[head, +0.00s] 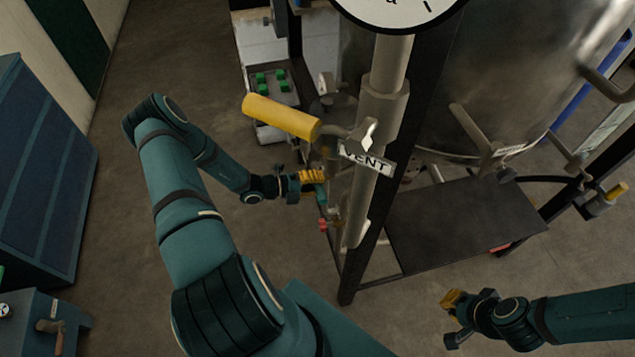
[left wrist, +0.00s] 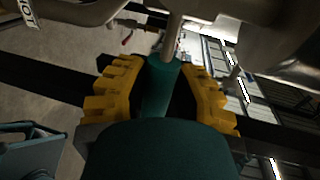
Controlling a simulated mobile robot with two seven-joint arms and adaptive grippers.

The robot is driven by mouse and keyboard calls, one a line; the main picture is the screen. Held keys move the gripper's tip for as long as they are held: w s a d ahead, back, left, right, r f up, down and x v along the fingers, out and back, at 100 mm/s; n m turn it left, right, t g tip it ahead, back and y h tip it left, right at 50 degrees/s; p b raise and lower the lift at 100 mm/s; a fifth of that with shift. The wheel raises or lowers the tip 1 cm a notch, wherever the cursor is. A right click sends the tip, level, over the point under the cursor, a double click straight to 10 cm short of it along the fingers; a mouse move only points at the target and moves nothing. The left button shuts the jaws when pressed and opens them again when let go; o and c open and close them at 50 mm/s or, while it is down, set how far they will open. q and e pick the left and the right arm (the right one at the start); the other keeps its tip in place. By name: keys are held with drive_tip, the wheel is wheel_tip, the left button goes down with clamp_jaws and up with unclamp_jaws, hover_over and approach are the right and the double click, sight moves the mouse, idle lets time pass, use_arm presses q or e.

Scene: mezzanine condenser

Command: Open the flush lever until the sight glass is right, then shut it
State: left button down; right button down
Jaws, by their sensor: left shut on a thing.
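My left gripper (head: 316,184) is at the pipework left of the vertical pipe. In the left wrist view its yellow fingers (left wrist: 160,82) are shut on a teal lever handle (left wrist: 160,68), one finger on each side. The teal handle (head: 321,194) shows only in small part in the head view, so its angle is hard to read. I cannot read its label, nor make out a sight glass or its level. My right gripper (head: 452,316) is low at the right, away from the pipework and holding nothing that I can see; its opening is unclear.
A yellow-handled lever (head: 281,117) sticks out left above my left gripper, beside a VENT label (head: 366,158). A small red handle (head: 323,224) is just below. A gauge (head: 399,8) and steel tank (head: 440,80) stand above. Blue cabinets (head: 45,170) are left; floor between is clear.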

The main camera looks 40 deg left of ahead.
use_arm(q)
drive_tip(key=shift+w+r, duration=0.1)
drive_tip(key=shift+r, duration=0.05)
drive_tip(key=c, duration=0.7)
unclamp_jaws()
drive_tip(key=shift+c, duration=0.2)
drive_tip(key=shift+a, duration=0.1)
drive_tip(key=v, duration=1.2)
